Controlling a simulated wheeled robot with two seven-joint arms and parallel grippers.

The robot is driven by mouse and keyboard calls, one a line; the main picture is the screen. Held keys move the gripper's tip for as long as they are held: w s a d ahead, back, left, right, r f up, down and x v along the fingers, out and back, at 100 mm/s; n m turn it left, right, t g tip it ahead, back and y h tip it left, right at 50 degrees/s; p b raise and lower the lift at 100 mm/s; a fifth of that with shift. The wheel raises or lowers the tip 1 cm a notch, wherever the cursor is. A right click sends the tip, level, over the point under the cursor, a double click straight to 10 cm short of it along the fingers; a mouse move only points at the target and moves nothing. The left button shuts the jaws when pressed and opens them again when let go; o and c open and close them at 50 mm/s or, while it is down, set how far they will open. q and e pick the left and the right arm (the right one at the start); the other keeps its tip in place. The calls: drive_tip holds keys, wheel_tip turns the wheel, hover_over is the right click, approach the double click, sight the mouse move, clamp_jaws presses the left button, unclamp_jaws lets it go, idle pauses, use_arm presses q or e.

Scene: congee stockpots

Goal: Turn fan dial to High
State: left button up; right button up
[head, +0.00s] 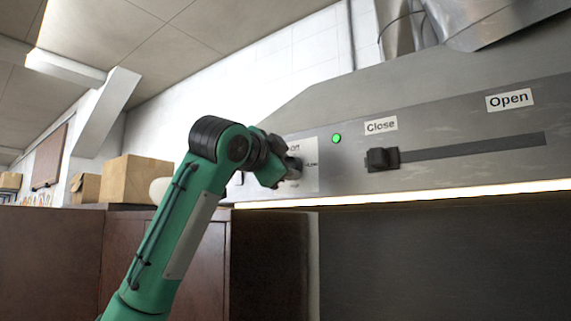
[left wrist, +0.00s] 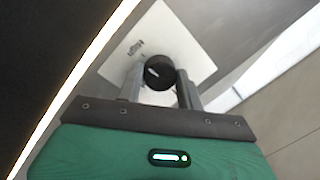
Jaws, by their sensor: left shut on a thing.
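The fan dial (left wrist: 160,72) is a round black knob with a short white mark, on a white label plate (left wrist: 185,45) in the left wrist view. The word High (left wrist: 135,47) is printed on the plate, up and left of the knob. My left gripper (head: 290,168) is at the plate. In the left wrist view its fingers (left wrist: 160,84) are on both sides of the knob, shut on it. My right gripper is not in view.
A lit green lamp (head: 336,139) is right of the plate. A black slider knob (head: 382,158) sits at the Close end of its slot, with Open at the far right. A glowing strip (head: 430,195) runs under the hood. Cardboard boxes (head: 135,180) stand on brown cabinets at left.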

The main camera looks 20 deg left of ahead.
use_arm(q)
drive_tip(key=shift+f+m, duration=0.2)
drive_tip(key=shift+m, duration=0.1)
drive_tip(key=o, duration=1)
drive_tip(key=shift+r, duration=0.1)
drive_tip(key=b+v, duration=0.6)
drive_tip(key=v, duration=0.7)
drive_tip(key=shift+s+a+b, duration=0.15)
drive_tip(key=shift+s+b, duration=0.15)
drive_tip(key=shift+s, duration=0.05)
drive_tip(key=shift+w, duration=0.1)
